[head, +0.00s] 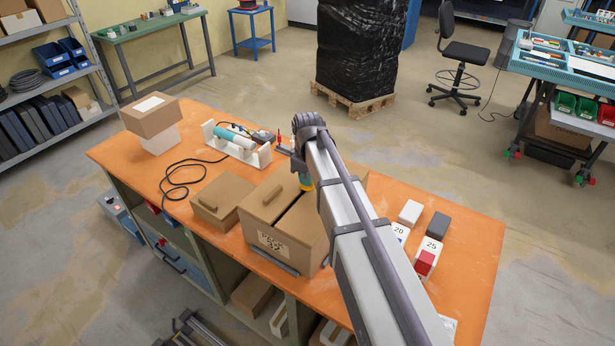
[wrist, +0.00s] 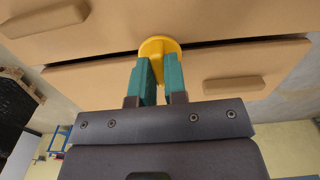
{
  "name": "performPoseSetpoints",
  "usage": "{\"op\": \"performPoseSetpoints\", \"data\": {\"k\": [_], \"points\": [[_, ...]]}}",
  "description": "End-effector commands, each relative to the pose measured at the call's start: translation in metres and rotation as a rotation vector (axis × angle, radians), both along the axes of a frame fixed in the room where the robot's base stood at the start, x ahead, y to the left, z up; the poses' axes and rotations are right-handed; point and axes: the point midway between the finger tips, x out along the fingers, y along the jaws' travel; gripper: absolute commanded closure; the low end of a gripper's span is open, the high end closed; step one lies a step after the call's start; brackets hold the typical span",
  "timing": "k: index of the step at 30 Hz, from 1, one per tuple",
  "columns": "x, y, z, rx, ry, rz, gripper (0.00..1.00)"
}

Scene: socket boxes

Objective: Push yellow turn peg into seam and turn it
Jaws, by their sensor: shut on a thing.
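The yellow turn peg (wrist: 160,46) shows in the wrist view between the teal fingertips of my gripper (wrist: 161,78), which is shut on it. The peg is at the dark seam (wrist: 215,44) between the two lid flaps of a large cardboard box (head: 272,243). Its lower end is hidden, so I cannot tell how deep it sits. In the head view my gripper (head: 306,182) is over the box top, and my arm covers the right part of the box. The box carries a white label marked 32.
A smaller closed box (head: 222,200) stands left of the large box. Behind is a white holder (head: 236,148) with a teal cylinder and a black cable. Stacked boxes (head: 150,117) stand at the back left. Number cards with blocks (head: 425,262) lie at right. The orange table's back left is partly clear.

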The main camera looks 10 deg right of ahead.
Motion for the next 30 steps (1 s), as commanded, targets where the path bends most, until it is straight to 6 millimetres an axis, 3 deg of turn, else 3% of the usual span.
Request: {"op": "performPoseSetpoints", "data": {"k": [1,2,11,20,23,30], "points": [[0.000,0.000,0.000,0.000,0.000,-0.001,1.00],[0.000,0.000,0.000,0.000,0.000,-0.001,0.85],[0.000,0.000,0.000,0.000,0.000,-0.003,0.58],[0.000,0.000,0.006,0.000,0.000,-0.004,0.58],[0.000,0.000,0.022,0.000,0.000,-0.004,0.58],[0.000,0.000,0.082,0.000,0.000,-0.003,0.58]]}}
